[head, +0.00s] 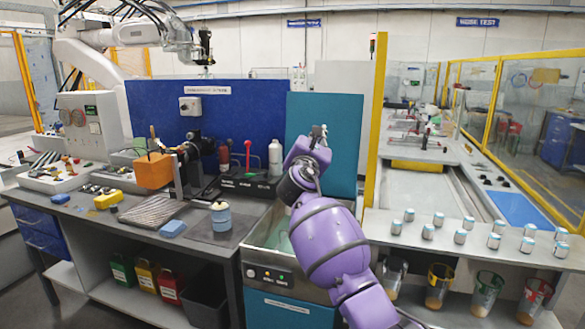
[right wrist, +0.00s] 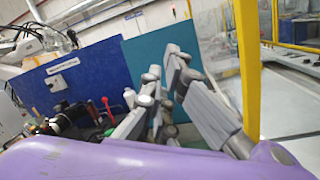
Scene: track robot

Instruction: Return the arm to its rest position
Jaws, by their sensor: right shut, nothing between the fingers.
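My purple right arm (head: 330,240) reaches up from the lower right in the head view. Its gripper (head: 319,132) points upward in front of the teal panel (head: 340,120), above the grey wash unit (head: 262,235). In the right wrist view the gripper (right wrist: 164,76) shows its grey fingers close together, with nothing held between them. Behind them are the blue and teal panels. My left gripper is in neither view.
A workbench (head: 110,215) with an orange block (head: 153,171), a blue-white container (head: 221,216) and a white bottle (head: 275,158) lies left of the arm. A yellow post (head: 376,120) stands close right. Several small cans stand on a shelf (head: 390,236) at right.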

